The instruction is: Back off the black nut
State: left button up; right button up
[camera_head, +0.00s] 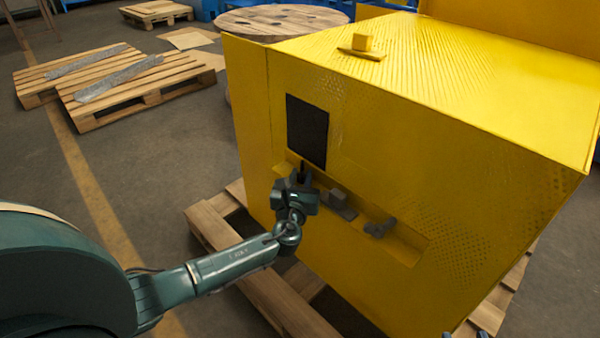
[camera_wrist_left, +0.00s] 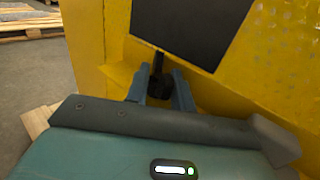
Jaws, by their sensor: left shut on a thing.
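A black part that looks like the nut (camera_wrist_left: 160,86) sits between the two fingers of my left gripper (camera_wrist_left: 160,92) in the left wrist view, with a dark upright piece above it. The left gripper is shut on it at the left end of a shelf-like recess in the yellow housing. In the head view the left gripper (camera_head: 300,176) is just below the black panel (camera_head: 307,131), and its fingers largely hide the nut. The nut's thread and seat cannot be made out. Small dark tips at the bottom edge of the head view may be my right gripper (camera_head: 465,335).
Along the recess to the right lie a grey block on a plate (camera_head: 338,203) and a small dark grey part (camera_head: 380,228). The yellow housing (camera_head: 440,190) stands on a wooden pallet (camera_head: 285,300). More pallets (camera_head: 120,85) lie at the back left, with open floor between.

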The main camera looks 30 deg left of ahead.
pick_arm(q)
jog(key=o, duration=0.8)
jog(key=p+v, duration=0.3)
jog(key=v, duration=1)
jog(key=shift+s, duration=0.1)
pick_arm(e)
jog(key=shift+s+d+m+g+h, duration=0.25)
jog(key=shift+s+m+g+h, duration=0.2)
jog(key=shift+g, duration=0.65)
